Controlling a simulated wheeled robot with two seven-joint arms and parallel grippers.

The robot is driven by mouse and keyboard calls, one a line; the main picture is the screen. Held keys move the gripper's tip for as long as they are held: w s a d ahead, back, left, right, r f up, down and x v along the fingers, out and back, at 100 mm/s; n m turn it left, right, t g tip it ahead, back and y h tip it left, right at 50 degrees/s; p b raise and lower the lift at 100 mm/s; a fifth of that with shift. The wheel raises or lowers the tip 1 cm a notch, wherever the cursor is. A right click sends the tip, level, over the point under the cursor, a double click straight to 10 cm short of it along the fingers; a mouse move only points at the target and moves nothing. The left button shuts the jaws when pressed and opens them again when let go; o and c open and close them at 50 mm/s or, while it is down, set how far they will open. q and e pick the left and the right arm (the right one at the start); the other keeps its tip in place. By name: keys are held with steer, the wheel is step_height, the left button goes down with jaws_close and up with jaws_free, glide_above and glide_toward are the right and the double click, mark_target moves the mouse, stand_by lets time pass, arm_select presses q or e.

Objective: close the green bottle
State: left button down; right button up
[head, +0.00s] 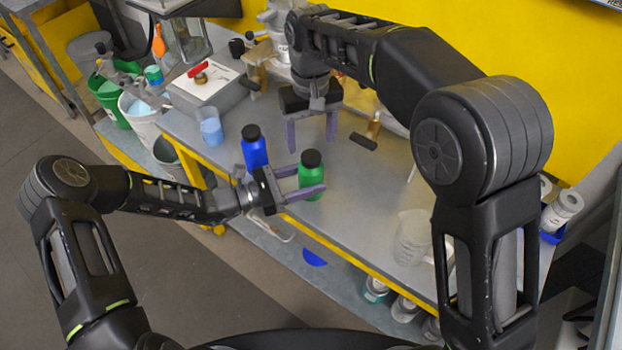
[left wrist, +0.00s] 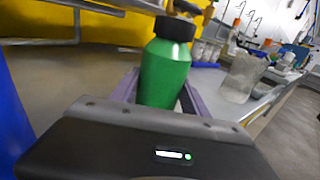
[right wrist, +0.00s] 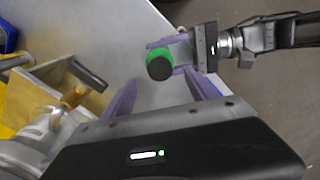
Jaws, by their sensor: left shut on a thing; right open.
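The green bottle (head: 309,179) stands upright near the front edge of the grey table, with a black cap (head: 311,159) on its top. How tight the cap sits, I cannot tell. My left gripper (head: 303,183) is shut on the bottle's body from the left, with its purple fingers on either side. The left wrist view shows the green bottle (left wrist: 165,75) upright between these fingers, black cap (left wrist: 175,28) on top. My right gripper (head: 311,130) is open and empty, pointing down behind the bottle. In the right wrist view, the cap (right wrist: 160,67) lies just beyond the open fingers.
A blue bottle (head: 254,150) with a black cap stands left of the green one, close to my left gripper. A blue-filled beaker (head: 210,128) is farther left. A clear beaker (head: 411,238) stands at the right. A wooden piece with a black handle (head: 363,141) lies behind.

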steer(key=shift+r, duration=1.25)
arm_select(q)
steer(key=shift+c, duration=2.3)
jaws_free()
steer(key=b+v, duration=0.1)
steer(key=v, duration=0.6)
steer(key=shift+b, duration=0.3)
arm_select(e)
steer(key=shift+f, duration=0.8)
arm_select(q)
steer(key=shift+s+a, duration=0.2)
steer(key=shift+a, duration=0.15)
